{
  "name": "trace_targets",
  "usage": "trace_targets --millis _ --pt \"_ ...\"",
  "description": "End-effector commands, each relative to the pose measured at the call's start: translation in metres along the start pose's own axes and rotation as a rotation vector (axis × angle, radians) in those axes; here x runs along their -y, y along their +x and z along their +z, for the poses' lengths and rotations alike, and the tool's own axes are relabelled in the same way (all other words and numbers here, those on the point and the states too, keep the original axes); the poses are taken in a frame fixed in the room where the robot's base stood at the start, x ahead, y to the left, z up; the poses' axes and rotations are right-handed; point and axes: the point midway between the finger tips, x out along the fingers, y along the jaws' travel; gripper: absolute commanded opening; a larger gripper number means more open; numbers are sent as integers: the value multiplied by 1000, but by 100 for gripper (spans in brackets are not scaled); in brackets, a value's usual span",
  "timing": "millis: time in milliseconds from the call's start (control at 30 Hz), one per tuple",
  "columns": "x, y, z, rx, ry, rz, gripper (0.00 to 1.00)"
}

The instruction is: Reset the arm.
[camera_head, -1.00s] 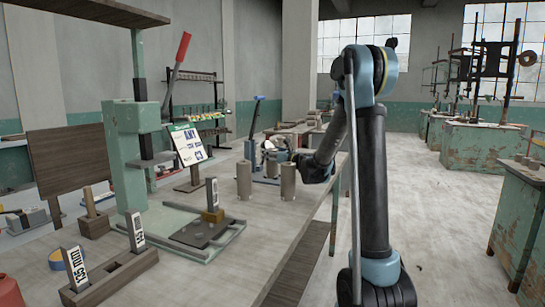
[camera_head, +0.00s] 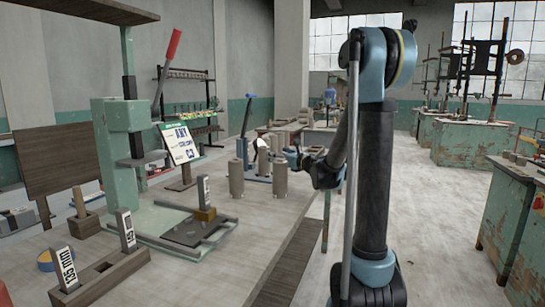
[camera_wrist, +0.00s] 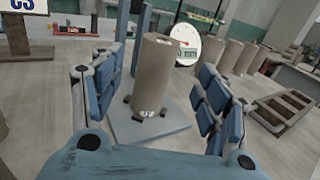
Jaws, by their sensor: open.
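My gripper (camera_wrist: 160,72) is open, its blue-padded fingers spread left and right in the wrist view. A tan clay-coloured cylinder (camera_wrist: 156,72) stands upright beyond and between the fingers, with a visible gap on each side. It rests on a flat blue-grey plate (camera_wrist: 142,138) with small dark stops around its foot. A white round dial (camera_wrist: 186,44) is behind it. In the head view my arm reaches left over the bench, and the gripper is small and partly hidden near a blue lever stand (camera_head: 248,118).
Two cylinders (camera_head: 236,178) (camera_head: 280,178) stand on the bench (camera_head: 215,270) near my arm. A green press (camera_head: 122,150) with a red lever and a label block (camera_head: 100,268) are at left. More cylinders (camera_wrist: 237,58) stand at right in the wrist view. Floor right of the bench is clear.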

Motion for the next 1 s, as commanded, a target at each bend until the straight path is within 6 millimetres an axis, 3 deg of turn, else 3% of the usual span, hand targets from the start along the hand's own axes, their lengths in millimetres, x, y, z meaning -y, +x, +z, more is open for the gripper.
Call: trace_targets --millis 200,633,767,1000 --pt "0 -13 0 0 0 1 68" --pt "-2 -15 0 -19 -57 8 68" --pt "-6 -20 -2 -80 -243 34 68" --pt "-13 -40 -10 -246 -730 142 68"
